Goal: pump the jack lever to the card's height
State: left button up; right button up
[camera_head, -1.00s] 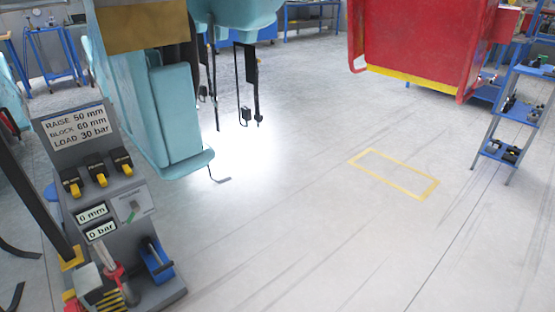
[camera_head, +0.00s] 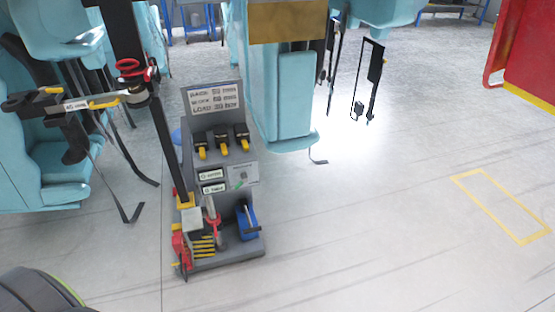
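A grey jack console (camera_head: 252,180) stands on the floor left of centre. The card (camera_head: 213,97) on its top is blurred now; the earlier frame reads RAISE 50 mm, BLOCK 60 mm, LOAD 30 bar. Two small displays (camera_head: 212,182) sit below three black-and-yellow switches (camera_head: 222,143); they read 0 mm and 0 bar earlier and are too small to read now. A red-and-grey handle (camera_head: 214,218) stands on the console's base beside a blue part (camera_head: 247,222); I cannot tell which is the jack lever. Neither of my grippers is in view.
Teal coaster cars (camera_head: 40,170) stand at the left and behind the console. A dark post (camera_head: 165,130) with a clamp-like fitting (camera_head: 135,92) rises at the console's left side. A yellow floor outline (camera_head: 505,210) lies at the right. The floor in front is clear.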

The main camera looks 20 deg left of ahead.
aim_at(252, 230)
jog(key=u, duration=1.05)
